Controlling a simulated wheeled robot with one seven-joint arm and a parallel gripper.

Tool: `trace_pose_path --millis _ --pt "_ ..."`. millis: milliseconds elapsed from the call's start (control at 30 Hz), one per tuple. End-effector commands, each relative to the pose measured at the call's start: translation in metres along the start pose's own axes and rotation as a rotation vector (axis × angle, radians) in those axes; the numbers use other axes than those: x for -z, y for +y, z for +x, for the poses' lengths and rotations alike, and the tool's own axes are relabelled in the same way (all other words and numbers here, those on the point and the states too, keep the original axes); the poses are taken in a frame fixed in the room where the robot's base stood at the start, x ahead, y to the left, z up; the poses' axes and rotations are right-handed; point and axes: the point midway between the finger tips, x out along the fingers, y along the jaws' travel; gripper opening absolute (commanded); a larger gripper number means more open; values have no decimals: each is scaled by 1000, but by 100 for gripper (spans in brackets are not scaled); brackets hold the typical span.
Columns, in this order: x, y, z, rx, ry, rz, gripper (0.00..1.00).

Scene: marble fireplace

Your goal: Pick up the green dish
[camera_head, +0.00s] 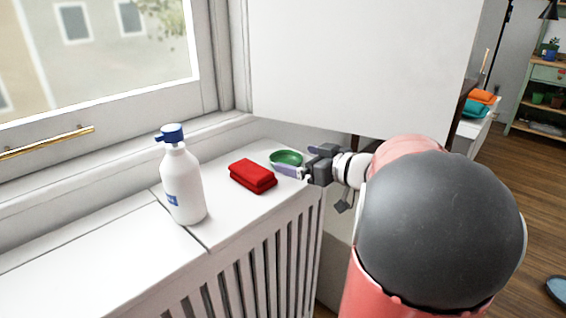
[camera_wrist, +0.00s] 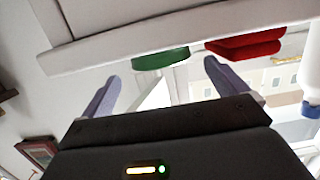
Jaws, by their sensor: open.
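The green dish (camera_head: 286,158) is a small round bowl on the white ledge above the radiator cover, near its right end. It also shows upside down in the wrist view (camera_wrist: 160,58), ahead of the space between my fingers. My gripper (camera_head: 288,166) is at the dish's near right side, with its fingers pointing left. In the wrist view the two purple-grey fingers (camera_wrist: 166,84) stand wide apart with nothing between them. In the head view one finger covers the dish's near edge; I cannot tell whether they touch.
A folded red cloth (camera_head: 252,176) lies just left of the dish. A white pump bottle (camera_head: 182,182) with a blue top stands further left. The window wall is behind, and a white panel (camera_head: 360,65) hangs above my gripper. The ledge (camera_head: 110,250) is clear at the front left.

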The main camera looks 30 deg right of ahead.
Motion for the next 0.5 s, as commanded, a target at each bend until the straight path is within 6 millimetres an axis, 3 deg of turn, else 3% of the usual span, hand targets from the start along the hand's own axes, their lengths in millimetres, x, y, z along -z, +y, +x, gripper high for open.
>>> trace_pose_path --millis 400,500 --pt "-7 -2 51 1 0 -1 98" --pt "-7 -2 56 -1 0 -1 98"
